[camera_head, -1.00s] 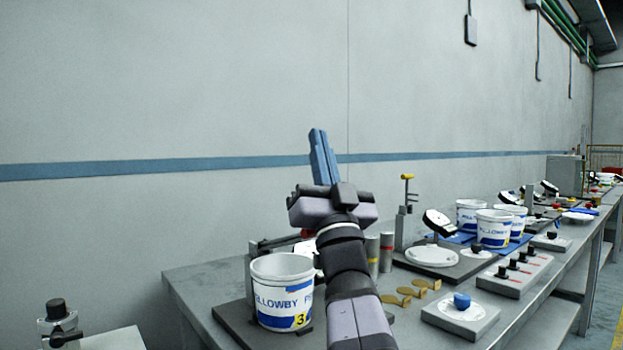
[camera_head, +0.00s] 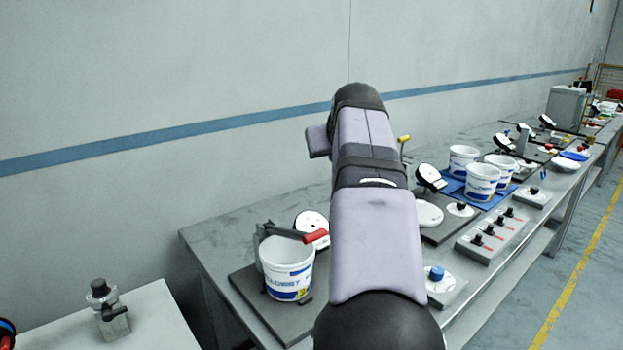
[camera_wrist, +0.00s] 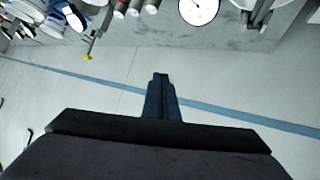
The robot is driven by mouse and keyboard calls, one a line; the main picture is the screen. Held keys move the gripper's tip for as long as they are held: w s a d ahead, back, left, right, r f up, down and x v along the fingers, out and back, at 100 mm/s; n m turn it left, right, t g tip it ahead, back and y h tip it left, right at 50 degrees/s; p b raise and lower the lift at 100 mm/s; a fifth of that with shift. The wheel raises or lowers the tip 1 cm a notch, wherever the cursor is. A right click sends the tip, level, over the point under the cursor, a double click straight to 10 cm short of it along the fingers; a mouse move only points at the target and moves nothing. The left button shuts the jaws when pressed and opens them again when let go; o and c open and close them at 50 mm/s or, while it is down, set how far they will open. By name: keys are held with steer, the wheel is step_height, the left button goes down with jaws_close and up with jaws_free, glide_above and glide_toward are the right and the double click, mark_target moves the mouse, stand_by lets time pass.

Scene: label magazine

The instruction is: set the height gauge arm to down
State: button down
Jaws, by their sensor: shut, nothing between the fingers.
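A dark lever arm with a red grip (camera_head: 315,237) reaches roughly level across the top of a white-and-blue bucket (camera_head: 288,275) in the head view; it looks like the height gauge arm, though no label is readable. A white dial (camera_head: 311,224) stands behind it and also shows at the top of the wrist view (camera_wrist: 199,9). My gripper (camera_wrist: 160,78) is shut and empty in the wrist view, pointing at the wall, apart from the bench things. In the head view my own arm hides it.
A yellow-topped post (camera_head: 403,140) stands behind my arm and shows in the wrist view (camera_wrist: 87,57). To the right are a blue knob (camera_head: 436,273), a switch box (camera_head: 487,238) and several buckets. A side table with a small device (camera_head: 110,310) is at left.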

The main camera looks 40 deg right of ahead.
steer(key=s+a+r+n+g+y+p, duration=0.2)
steer(key=s+a+y+p, duration=0.1)
steer(key=a+p, duration=0.15)
steer(key=s+a+r+n+g+y+p, duration=0.2)
steer(key=s+a+n+y+p, duration=0.15)
steer(key=a, duration=0.25)
glide_above(301, 232)
steer(key=shift+m+g, duration=0.25)
steer(key=shift+g, duration=0.15)
step_height(301, 232, down, 10)
steer(key=shift+r+b, duration=0.15)
steer(key=shift+b, duration=0.15)
steer(key=shift+s+d+f, duration=0.1)
steer(key=shift+s+f, duration=0.6)
steer(key=shift+s, duration=0.35)
steer(key=shift+s+f, duration=0.4)
steer(key=shift+s, duration=0.15)
step_height(301, 232, down, 6)
steer(key=s+b, duration=0.2)
steer(key=b, duration=0.3)
steer(key=shift+s+r, duration=0.2)
steer(key=shift+r, duration=0.15)
